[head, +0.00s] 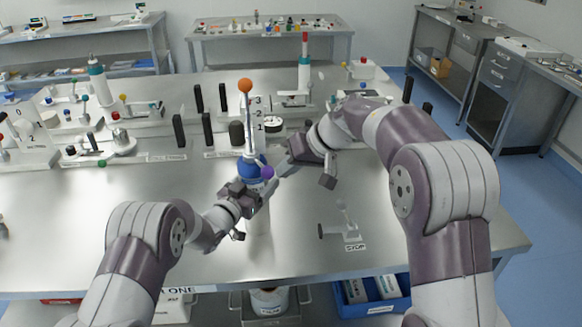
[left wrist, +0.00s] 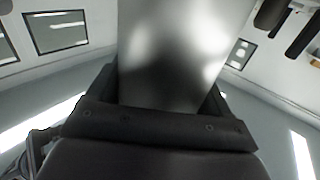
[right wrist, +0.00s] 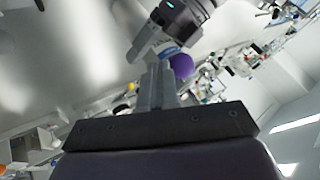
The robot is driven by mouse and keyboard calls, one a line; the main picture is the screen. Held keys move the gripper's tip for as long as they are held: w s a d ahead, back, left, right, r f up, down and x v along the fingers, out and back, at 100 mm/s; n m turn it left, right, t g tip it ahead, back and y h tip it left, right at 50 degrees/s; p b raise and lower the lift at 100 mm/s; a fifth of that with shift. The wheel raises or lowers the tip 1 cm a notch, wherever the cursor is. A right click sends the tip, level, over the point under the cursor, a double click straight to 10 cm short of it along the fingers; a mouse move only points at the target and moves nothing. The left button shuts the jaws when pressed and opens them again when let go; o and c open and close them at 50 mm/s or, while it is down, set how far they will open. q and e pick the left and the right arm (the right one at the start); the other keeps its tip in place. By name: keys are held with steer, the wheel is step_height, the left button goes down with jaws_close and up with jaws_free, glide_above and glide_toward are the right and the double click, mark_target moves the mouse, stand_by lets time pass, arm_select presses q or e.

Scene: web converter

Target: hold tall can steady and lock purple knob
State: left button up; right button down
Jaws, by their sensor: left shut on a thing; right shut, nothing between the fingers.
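The tall can (head: 258,222) stands upright near the middle of the steel table, with a blue top (head: 249,167) and a rod ending in an orange ball. The purple knob (head: 267,172) sits at the right side of the blue top. My left gripper (head: 258,190) is shut on the can below the knob; in the left wrist view the grey can body (left wrist: 180,55) fills the space between the fingers. My right gripper (head: 279,171) is shut and empty, close beside the knob. The right wrist view shows the purple knob (right wrist: 182,65) just past the fingertips (right wrist: 160,72); contact is unclear.
A small fixture with a lever (head: 343,230) stands on the table to the right. Black posts (head: 208,128), a dark cylinder and a numbered white block (head: 257,112) stand behind the can.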

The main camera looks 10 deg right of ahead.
steer(key=shift+s+a, duration=0.1)
steer(key=s+a, duration=0.3)
steer(key=a, duration=0.7)
stand_by(0.8)
steer(key=shift+a, duration=0.2)
stand_by(0.4)
steer(key=s+d+r, duration=0.3)
steer(key=s+r, duration=0.3)
steer(key=s, duration=0.3)
steer(key=shift+s+d+r, duration=0.15)
steer(key=shift+s+r, duration=0.15)
steer(key=shift+r, duration=0.1)
